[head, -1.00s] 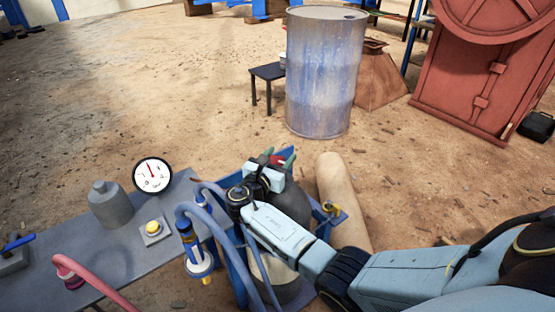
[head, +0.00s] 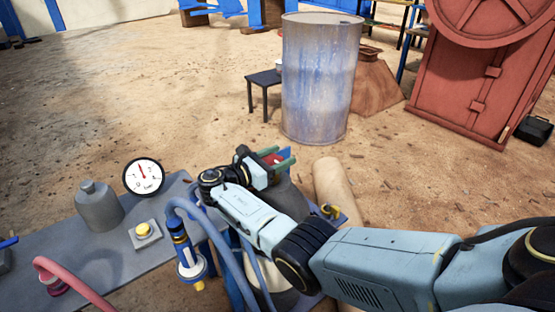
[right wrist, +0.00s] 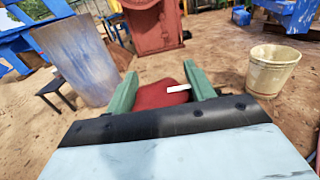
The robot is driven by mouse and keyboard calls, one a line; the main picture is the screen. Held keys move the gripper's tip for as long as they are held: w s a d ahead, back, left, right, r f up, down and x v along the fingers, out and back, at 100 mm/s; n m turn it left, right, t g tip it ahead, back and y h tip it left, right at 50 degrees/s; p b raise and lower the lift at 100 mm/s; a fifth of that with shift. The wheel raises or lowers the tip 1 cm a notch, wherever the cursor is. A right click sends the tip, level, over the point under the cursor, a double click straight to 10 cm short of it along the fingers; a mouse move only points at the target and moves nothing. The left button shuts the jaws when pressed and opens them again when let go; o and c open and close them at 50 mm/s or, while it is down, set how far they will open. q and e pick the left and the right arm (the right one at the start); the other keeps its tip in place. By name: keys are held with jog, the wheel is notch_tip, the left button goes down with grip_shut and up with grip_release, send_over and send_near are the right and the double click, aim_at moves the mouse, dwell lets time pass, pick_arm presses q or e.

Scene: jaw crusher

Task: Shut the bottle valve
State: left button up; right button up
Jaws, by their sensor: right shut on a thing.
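My right gripper (head: 278,161) is above the top of the dark grey gas bottle (head: 284,203), which stands in a blue frame in the lower middle of the head view. Its green fingers are shut on the red bottle valve (head: 271,159). In the right wrist view the red valve (right wrist: 160,98) sits between the two fingers, with a white mark on it. The bottle's neck is hidden under my gripper and arm. My left gripper is not in view.
A grey bench (head: 65,265) at left carries a round gauge (head: 144,177), a small grey bottle (head: 98,207) and a yellow button (head: 143,230). Blue and pink hoses run nearby. A tan cylinder (head: 333,185) is right of the bottle. A metal drum (head: 318,80) stands behind.

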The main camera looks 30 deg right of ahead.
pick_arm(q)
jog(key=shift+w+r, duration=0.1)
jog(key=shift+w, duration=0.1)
pick_arm(e)
jog(key=o, duration=1)
jog(key=shift+d, duration=0.1)
jog(key=shift+c, duration=0.2)
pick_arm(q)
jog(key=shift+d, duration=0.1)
pick_arm(e)
jog(key=shift+a, duration=0.4)
jog(key=a, duration=0.6)
jog(key=shift+s, duration=0.2)
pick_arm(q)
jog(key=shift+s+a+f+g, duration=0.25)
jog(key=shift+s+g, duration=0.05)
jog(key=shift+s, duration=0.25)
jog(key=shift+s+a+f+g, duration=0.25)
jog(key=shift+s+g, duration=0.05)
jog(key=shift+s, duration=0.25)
pick_arm(e)
jog(key=shift+a, duration=0.4)
pick_arm(q)
jog(key=shift+p, duration=0.3)
